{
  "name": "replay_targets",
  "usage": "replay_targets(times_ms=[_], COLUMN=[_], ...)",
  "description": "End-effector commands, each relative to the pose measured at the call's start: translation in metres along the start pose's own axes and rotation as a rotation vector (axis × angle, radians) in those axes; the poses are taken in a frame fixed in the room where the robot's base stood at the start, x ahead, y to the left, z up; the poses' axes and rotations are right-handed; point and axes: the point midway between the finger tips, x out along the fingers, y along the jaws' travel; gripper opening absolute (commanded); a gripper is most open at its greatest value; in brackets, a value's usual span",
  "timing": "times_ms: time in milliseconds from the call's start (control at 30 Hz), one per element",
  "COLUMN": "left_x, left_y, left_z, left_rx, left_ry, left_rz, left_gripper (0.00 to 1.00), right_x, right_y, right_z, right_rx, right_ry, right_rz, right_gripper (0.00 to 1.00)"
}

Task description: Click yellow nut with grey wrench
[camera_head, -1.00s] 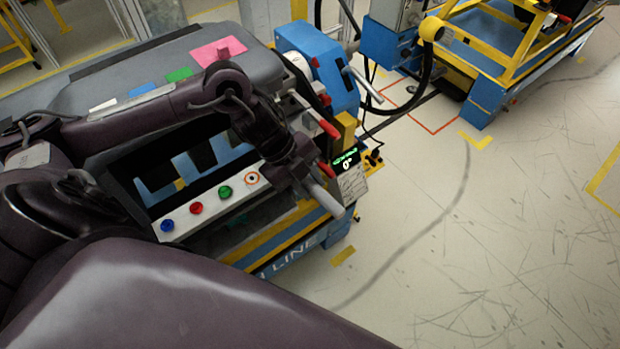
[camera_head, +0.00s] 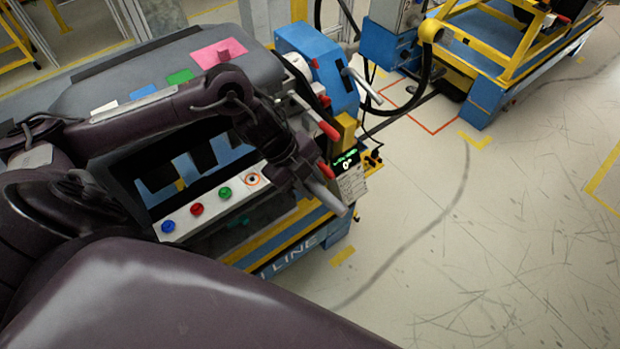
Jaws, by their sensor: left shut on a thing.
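My left gripper (camera_head: 306,176) is at the right end of the dashboard module, low beside the small display. It is shut on a grey cylindrical tool, which I take to be the grey wrench (camera_head: 328,198). The tool's pale end points down and right, out over the floor side. My dark gripper and wrist hide the rest of it. I cannot make out a yellow nut; a yellow block (camera_head: 346,130) stands just above and right of the gripper. My right gripper is out of view.
A white panel with blue (camera_head: 168,226), red (camera_head: 197,210) and green (camera_head: 225,193) buttons lies left of the gripper. Red-tipped handles (camera_head: 329,131) and a display (camera_head: 346,163) are close by. A blue-yellow cart (camera_head: 485,95) stands at the back right. The floor right is clear.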

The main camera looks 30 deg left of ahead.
Motion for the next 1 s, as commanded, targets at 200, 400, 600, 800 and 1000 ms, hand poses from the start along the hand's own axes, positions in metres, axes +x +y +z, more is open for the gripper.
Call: replay_targets(times_ms=[200,400,600,800,1000], left_x=[-0.012,-0.023,-0.034,-0.042,-0.051], left_y=[-0.005,-0.009,-0.013,-0.017,-0.019], left_z=[-0.005,-0.009,-0.014,-0.017,-0.021], left_rx=[0.001,0.001,0.001,0.003,0.003], left_ry=[0.000,0.000,0.000,0.000,-0.001], left_rz=[-0.002,-0.003,-0.003,-0.006,-0.005], left_gripper=[0.00,0.00,0.00,0.00,0.00], right_x=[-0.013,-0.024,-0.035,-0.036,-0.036], right_y=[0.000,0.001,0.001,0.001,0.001], right_z=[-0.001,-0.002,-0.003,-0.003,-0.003], right_rx=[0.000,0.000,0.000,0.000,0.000], right_ry=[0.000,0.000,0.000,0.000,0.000], right_rz=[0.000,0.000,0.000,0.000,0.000], right_gripper=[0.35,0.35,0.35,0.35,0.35])
